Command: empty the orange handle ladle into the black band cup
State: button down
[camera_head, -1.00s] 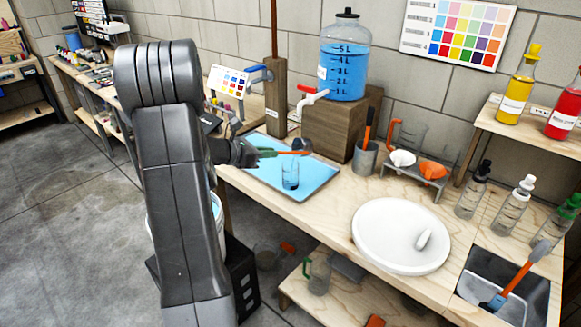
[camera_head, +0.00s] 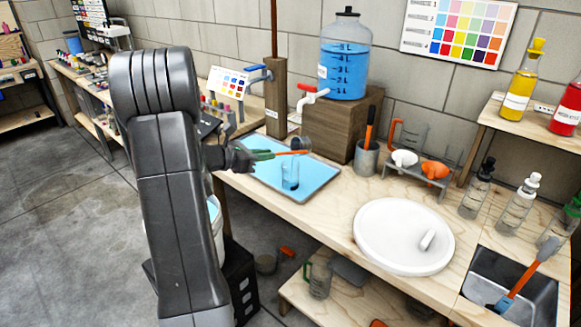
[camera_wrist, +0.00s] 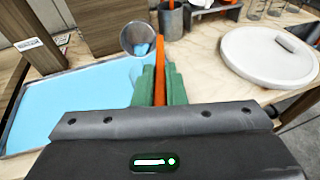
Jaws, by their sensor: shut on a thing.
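The orange handle ladle (camera_head: 292,153) is held in my gripper (camera_head: 262,155); its green fingers are shut on the handle. The ladle's metal bowl (camera_wrist: 130,36) shows beyond the fingertips in the wrist view, with a little blue inside. In the head view the bowl stands just above a clear glass cup (camera_head: 290,178) with blue in it, on the blue tray. The cup is not clear in the wrist view. Whether liquid is pouring cannot be seen.
The blue-floored tray (camera_head: 262,180) lies under the gripper. A blue-filled dispenser (camera_head: 345,70) stands on a wooden block behind. A tool holder (camera_head: 366,160), a rack with cups and a white round plate (camera_head: 385,245) are to the right. The sink (camera_head: 530,285) is far right.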

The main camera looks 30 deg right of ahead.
jog(key=shift+a+f+h+b, duration=0.65)
jog(key=shift+f+b, duration=0.1)
jog(key=shift+b, duration=1.1)
jog(key=shift+s+a+f+t+h+b, duration=0.15)
jog(key=shift+f+h+b, duration=0.45)
jog(key=shift+b, duration=1)
jog(key=shift+w+a+f+t+h+b, duration=0.15)
jog(key=shift+f+h+b, duration=0.3)
jog(key=shift+f+b, duration=0.75)
jog(key=shift+s+a+f+h+b, duration=0.15)
jog(key=shift+a+f+h+b, duration=0.25)
jog(key=shift+b, duration=1.55)
jog(key=shift+d+f+h+b, duration=0.15)
jog(key=shift+f+h+b, duration=0.95)
jog(key=shift+b, duration=1.1)
jog(key=shift+d+f+t+h+b, duration=0.15)
jog(key=shift+f+h+b, duration=0.65)
jog(key=shift+b, duration=0.65)
jog(key=shift+d+f+t+h+b, duration=0.15)
jog(key=shift+f+h+b, duration=0.35)
jog(key=shift+f+b, duration=0.7)
